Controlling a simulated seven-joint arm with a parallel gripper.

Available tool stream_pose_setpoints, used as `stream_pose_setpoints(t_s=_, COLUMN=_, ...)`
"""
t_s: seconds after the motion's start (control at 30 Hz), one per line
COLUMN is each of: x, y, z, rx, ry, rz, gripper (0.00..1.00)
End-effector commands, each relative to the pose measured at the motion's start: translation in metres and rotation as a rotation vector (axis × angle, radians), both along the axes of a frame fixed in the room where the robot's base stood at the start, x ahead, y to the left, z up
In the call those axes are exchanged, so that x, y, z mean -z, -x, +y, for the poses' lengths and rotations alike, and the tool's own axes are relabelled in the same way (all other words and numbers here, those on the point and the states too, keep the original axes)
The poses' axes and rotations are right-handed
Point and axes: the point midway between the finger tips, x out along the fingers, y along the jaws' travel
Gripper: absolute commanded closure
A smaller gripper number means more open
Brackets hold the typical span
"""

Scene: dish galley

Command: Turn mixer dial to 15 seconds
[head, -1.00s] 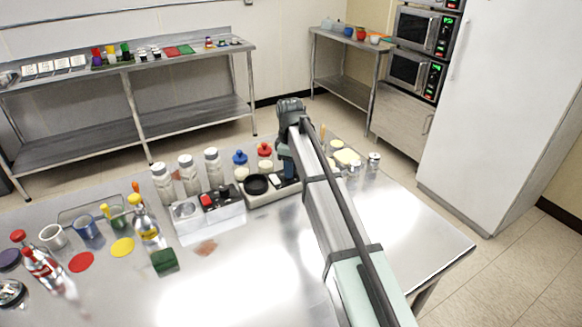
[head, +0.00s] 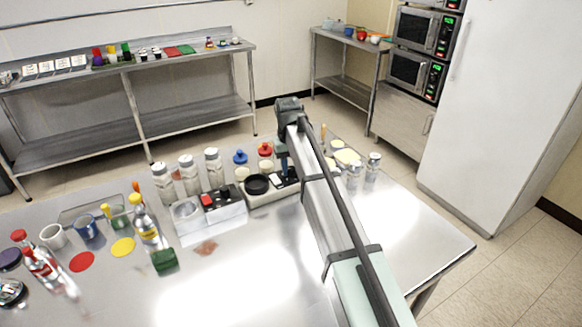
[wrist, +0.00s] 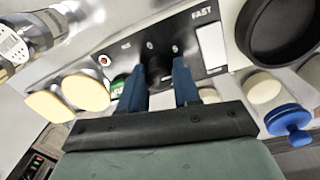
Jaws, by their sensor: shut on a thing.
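The mixer (head: 256,198) is a pale low base on the steel table with a black round bowl (head: 257,184) and a black control panel (wrist: 185,62). The panel, in the wrist view, carries the word FAST, a white rectangular switch (wrist: 211,48) and small marks. My gripper (wrist: 166,72) has its two blue fingers shut on the dark mixer dial (wrist: 158,68), one finger on each side. The dial's pointer and setting cannot be read. In the head view my arm and gripper hide most of the dial.
A grey box with red and black buttons (head: 222,199) stands left of the mixer. White-capped jars (head: 188,172) and blue and red knobbed lids (head: 240,157) stand behind. The table's front middle is clear.

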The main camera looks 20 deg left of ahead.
Motion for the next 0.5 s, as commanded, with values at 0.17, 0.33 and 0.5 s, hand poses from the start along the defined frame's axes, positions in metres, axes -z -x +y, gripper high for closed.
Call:
stream_pose_setpoints(t_s=0.17, x=-0.0003, y=-0.0009, z=0.0003, rx=0.166, ry=0.001, rz=-0.001, gripper=0.99)
stream_pose_setpoints(t_s=0.33, x=-0.0003, y=-0.0009, z=0.0005, rx=0.327, ry=0.001, rz=0.000, gripper=0.98)
stream_pose_setpoints(t_s=0.5, x=-0.0003, y=-0.0011, z=0.0005, rx=0.489, ry=0.002, rz=-0.001, gripper=0.98)
